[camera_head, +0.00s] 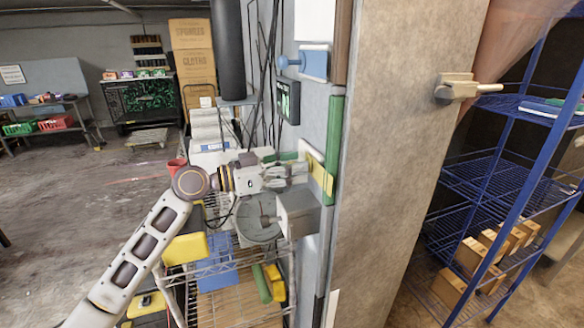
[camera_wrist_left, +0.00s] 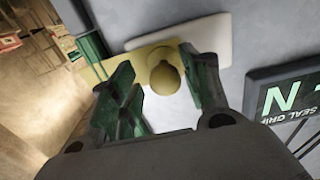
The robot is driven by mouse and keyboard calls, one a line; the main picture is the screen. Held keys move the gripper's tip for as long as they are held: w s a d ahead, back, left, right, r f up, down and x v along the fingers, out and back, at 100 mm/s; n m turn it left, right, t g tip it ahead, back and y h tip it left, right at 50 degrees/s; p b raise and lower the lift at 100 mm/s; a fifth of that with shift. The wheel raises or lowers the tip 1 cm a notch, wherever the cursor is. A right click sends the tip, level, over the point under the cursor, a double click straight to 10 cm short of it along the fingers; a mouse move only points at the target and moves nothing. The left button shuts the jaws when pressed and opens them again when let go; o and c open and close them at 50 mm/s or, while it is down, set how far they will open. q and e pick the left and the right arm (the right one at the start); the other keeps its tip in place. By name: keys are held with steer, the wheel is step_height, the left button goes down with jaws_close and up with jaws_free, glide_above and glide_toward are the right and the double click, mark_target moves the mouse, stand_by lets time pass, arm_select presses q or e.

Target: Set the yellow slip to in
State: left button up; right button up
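The yellow slip (camera_head: 320,178) is a flat yellow piece on a pale backing plate (camera_head: 307,152) on the grey wall panel. In the left wrist view the slip (camera_wrist_left: 148,58) carries a round yellow knob (camera_wrist_left: 165,76). My left gripper (camera_head: 303,172) points at the slip from the left. In the wrist view its two fingers (camera_wrist_left: 160,85) are apart, one on each side of the knob, with gaps visible. I cannot tell how deep the knob sits between them. My right gripper is not in view.
A dark sign (camera_head: 288,100) with a green letter N hangs above the gripper. A grey box (camera_head: 298,214) juts out just below it. A green vertical strip (camera_head: 334,150) runs beside the slip. A wire rack (camera_head: 215,265) stands below, blue shelves (camera_head: 480,170) at right.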

arm_select(q)
steer(key=shift+w+a, duration=0.1)
steer(key=shift+a, duration=0.05)
steer(key=v, duration=1.1)
steer(key=shift+a, duration=0.3)
steer(key=shift+a, duration=0.1)
stand_by(0.3)
